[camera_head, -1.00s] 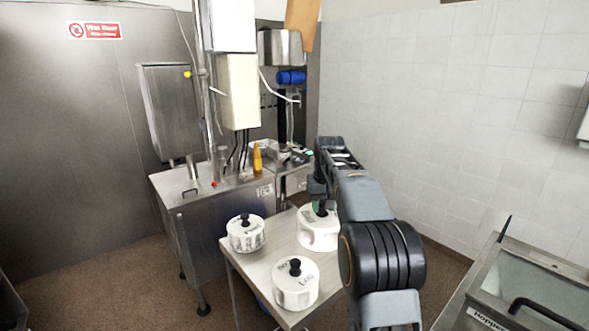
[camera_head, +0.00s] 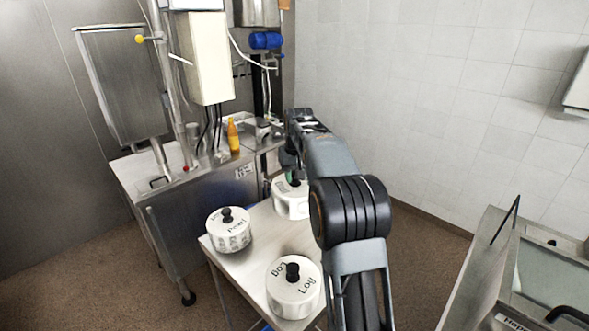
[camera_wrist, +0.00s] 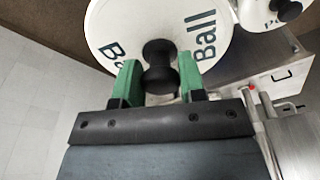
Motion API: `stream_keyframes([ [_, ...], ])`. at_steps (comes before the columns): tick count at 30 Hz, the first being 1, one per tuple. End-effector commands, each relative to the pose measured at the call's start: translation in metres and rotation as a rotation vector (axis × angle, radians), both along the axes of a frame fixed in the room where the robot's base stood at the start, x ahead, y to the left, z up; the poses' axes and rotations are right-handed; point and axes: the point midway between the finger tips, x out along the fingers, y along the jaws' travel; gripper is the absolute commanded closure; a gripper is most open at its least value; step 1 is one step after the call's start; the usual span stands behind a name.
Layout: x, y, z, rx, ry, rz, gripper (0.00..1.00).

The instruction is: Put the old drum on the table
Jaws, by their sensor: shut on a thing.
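Three white round drums with black knobs on their lids show in the head view. One drum (camera_head: 291,206) is at the far end of the small light table (camera_head: 249,267), partly hidden by my arm. In the wrist view, this drum (camera_wrist: 133,26) bears the word "Ball", and my gripper (camera_wrist: 160,82) has its green fingers shut on its black knob. The gripper (camera_head: 291,172) is mostly hidden in the head view. Whether the drum's underside touches the table is unclear. A second drum (camera_head: 229,237) stands at the left edge and a third, lettered "Log" (camera_head: 294,299), at the near end.
A steel workbench (camera_head: 200,200) with an orange bottle (camera_head: 234,137) and cables stands behind the small table. A steel unit (camera_head: 478,275) stands at the right. Tiled wall (camera_head: 410,110) closes off the back right. Brown floor is open at the lower left.

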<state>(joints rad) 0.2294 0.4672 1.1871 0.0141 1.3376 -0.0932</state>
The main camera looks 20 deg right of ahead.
Motion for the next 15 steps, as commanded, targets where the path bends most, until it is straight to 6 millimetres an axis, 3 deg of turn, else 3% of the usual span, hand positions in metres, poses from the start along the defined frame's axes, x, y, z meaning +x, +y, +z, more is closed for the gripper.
stream_keyframes([
  [15,0.0,0.001,-0.049,-0.001,-0.001,0.003,0.93],
])
